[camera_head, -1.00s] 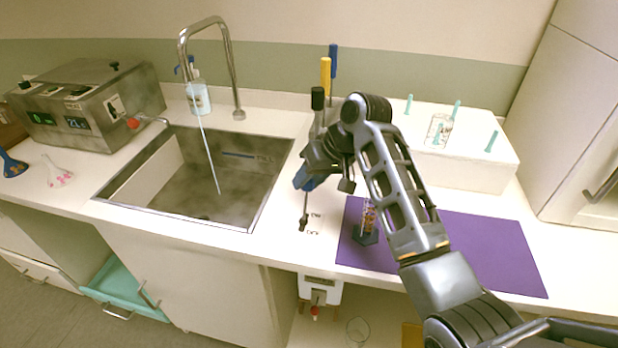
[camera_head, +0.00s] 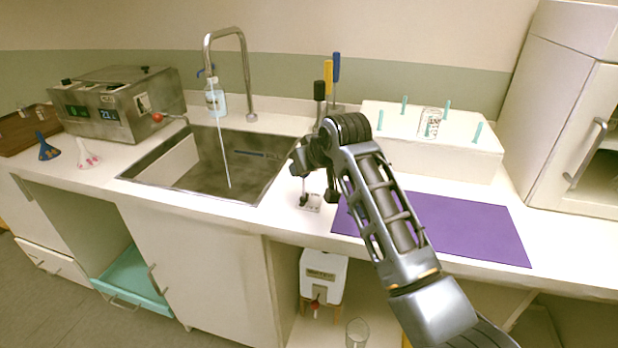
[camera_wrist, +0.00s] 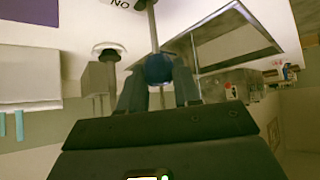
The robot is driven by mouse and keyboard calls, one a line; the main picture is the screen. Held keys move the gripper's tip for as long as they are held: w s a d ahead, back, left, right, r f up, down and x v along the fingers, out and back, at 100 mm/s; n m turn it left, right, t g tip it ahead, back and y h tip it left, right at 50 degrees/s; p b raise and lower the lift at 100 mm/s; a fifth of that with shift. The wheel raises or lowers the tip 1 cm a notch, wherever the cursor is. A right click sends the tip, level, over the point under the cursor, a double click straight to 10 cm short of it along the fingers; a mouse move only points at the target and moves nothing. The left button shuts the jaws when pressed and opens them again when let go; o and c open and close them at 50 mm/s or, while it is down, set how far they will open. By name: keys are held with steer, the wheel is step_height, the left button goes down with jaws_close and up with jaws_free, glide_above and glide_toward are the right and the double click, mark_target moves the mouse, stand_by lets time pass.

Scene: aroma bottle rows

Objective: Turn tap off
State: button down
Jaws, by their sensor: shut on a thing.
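The sink tap (camera_head: 246,75) is a tall curved metal spout behind the sink (camera_head: 190,185). A thin stream of water (camera_head: 222,150) falls from it into the basin. A thin metal lever rod (camera_wrist: 152,28) with a round blue knob (camera_wrist: 158,68) stands on the counter beside the sink. Its dark foot (camera_head: 303,200) sits by a small white label (camera_head: 313,203); part of the label lettering shows in the wrist view (camera_wrist: 120,3). My gripper (camera_wrist: 159,80) is shut on the blue knob. In the head view my arm hides most of the gripper and the knob.
Tall screwdriver-like tools (camera_head: 328,80) stand just behind my gripper. A white box with teal pegs (camera_head: 455,150) and a purple mat (camera_head: 460,232) lie to the right. A soap bottle (camera_head: 216,100) stands behind the sink. A metal machine (camera_head: 120,105) is at left.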

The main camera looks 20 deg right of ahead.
steer(key=shift+s+a+f+n+t+h+b, duration=0.25)
steer(key=shift+s+a+t+b, duration=0.15)
steer(key=shift+s+t, duration=0.15)
steer(key=shift+s+a+f+n+t+h+b, duration=0.15)
steer(key=shift+s+a+n+t+h+b, duration=0.1)
steer(key=shift+s+a+t+b, duration=0.2)
steer(key=shift+s+a+f+n+t+h+b, duration=0.3)
steer(key=shift+s+t+b, duration=0.2)
steer(key=shift+t+b, duration=0.2)
steer(key=shift+s+a+f+n+t+h+b, duration=0.1)
steer(key=shift+s+a+n+t+h+b, duration=0.1)
steer(key=shift+s+a+t+h+b, duration=0.3)
steer(key=shift+d, duration=0.15)
steer(key=c, duration=0.8)
jaws_free()
steer(key=shift+b+v, duration=0.35)
steer(key=shift+v, duration=3.55)
steer(key=shift+d, duration=0.1)
